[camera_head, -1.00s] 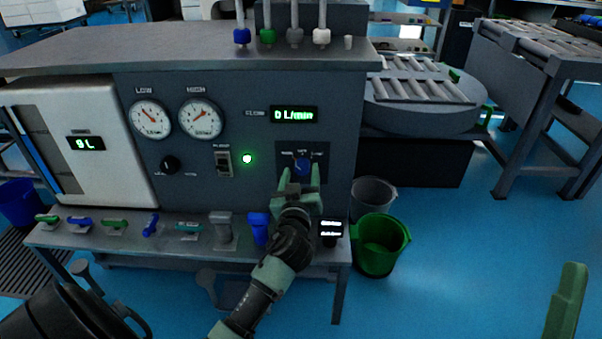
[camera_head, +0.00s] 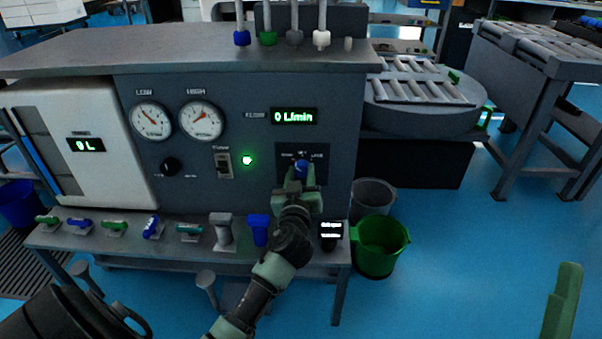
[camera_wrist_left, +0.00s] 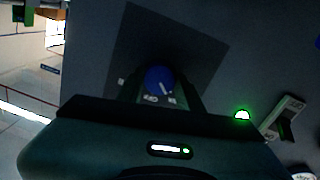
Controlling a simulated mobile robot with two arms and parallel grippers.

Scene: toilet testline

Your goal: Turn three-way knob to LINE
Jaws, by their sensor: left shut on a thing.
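The three-way knob (camera_head: 301,168) is a small blue knob on a dark square plate (camera_head: 318,152) at the right of the grey panel. Small labels sit around its top; the right one seems to read LINE. In the left wrist view the blue knob (camera_wrist_left: 159,79) shows with a light pointer mark, on its dark plate (camera_wrist_left: 135,40). My left gripper (camera_head: 299,178) is at the knob, its fingers shut on either side of it. The fingers hide the knob's lower part. At the right edge of the head view a green finger of my right gripper (camera_head: 563,300) shows.
The panel carries two gauges (camera_head: 201,121), a black knob (camera_head: 170,166), a switch (camera_head: 224,163), a lit green lamp (camera_head: 248,160) and a flow display (camera_head: 294,116) reading 0 L/min. Several fittings lie on the shelf below. A green bucket (camera_head: 398,262) stands to the right.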

